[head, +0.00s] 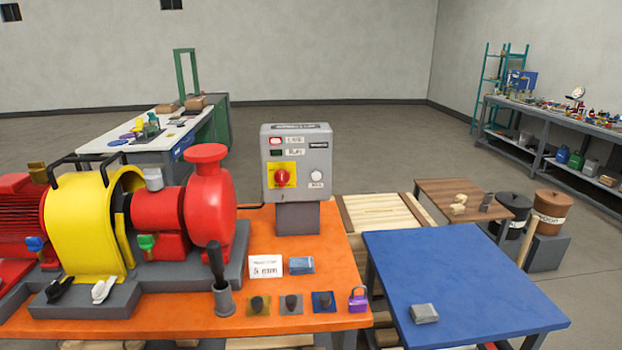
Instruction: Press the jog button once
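A grey control box (296,160) stands on a short grey post at the back right of the orange bench. A round white button (316,175) is on the right of its front face, with a small label below it that is too small to read surely; it appears to be the jog button. A red rotary switch on a yellow plate (282,179) is to its left. Nothing touches the button. Neither of my grippers is in view.
A pump with a yellow guard (85,225) fills the left of the orange bench (190,318). A black handle in a grey holder (222,295), small knobs and a purple padlock (358,299) lie in front of the box. A blue table (460,275) is at right, mostly clear.

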